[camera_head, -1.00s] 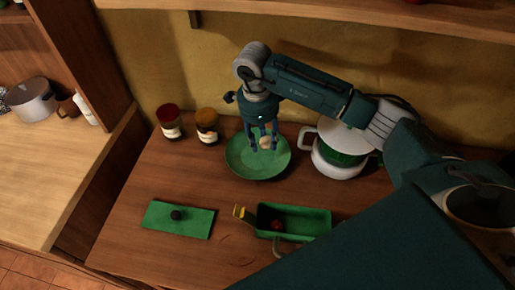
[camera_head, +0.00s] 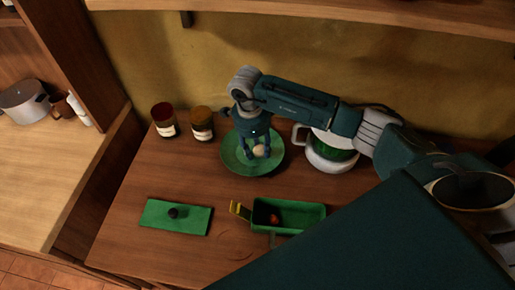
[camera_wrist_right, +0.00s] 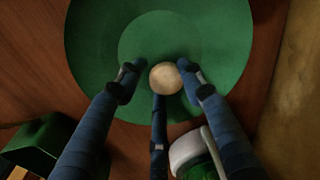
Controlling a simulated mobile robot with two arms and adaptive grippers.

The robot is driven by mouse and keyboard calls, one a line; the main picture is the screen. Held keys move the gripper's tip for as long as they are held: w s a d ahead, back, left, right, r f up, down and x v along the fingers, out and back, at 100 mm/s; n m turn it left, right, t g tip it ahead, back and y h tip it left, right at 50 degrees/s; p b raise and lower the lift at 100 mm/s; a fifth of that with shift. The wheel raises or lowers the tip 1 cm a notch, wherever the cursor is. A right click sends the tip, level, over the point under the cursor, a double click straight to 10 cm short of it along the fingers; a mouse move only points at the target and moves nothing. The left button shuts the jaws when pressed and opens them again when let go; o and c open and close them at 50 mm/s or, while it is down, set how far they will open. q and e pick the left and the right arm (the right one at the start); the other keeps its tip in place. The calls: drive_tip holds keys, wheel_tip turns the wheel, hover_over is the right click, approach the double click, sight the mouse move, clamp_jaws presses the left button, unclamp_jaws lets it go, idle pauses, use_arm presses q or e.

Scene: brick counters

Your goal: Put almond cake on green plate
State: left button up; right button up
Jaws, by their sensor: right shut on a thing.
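The almond cake (camera_head: 259,151) is a small pale round piece. My right gripper (camera_head: 256,154) is shut on it, low over the green plate (camera_head: 238,162). In the right wrist view the cake (camera_wrist_right: 166,77) sits between the dark fingers of the gripper (camera_wrist_right: 162,80), with the plate (camera_wrist_right: 215,30) behind it. I cannot tell whether the cake touches the plate. My left gripper is not in view.
Two jars (camera_head: 202,124) stand left of the plate. A white and green pot (camera_head: 328,152) stands close on its right. In front are an open green box (camera_head: 308,216) with a small red item (camera_head: 274,219) and a green lid (camera_head: 190,222).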

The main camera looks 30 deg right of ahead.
drive_tip(key=shift+s+d+f, duration=0.1)
drive_tip(key=shift+s+f, duration=0.05)
drive_tip(key=shift+f, duration=0.3)
drive_tip(key=o, duration=0.7)
drive_tip(key=shift+c, duration=0.2)
drive_tip(key=shift+o, duration=1.4)
drive_tip(key=shift+f, duration=0.1)
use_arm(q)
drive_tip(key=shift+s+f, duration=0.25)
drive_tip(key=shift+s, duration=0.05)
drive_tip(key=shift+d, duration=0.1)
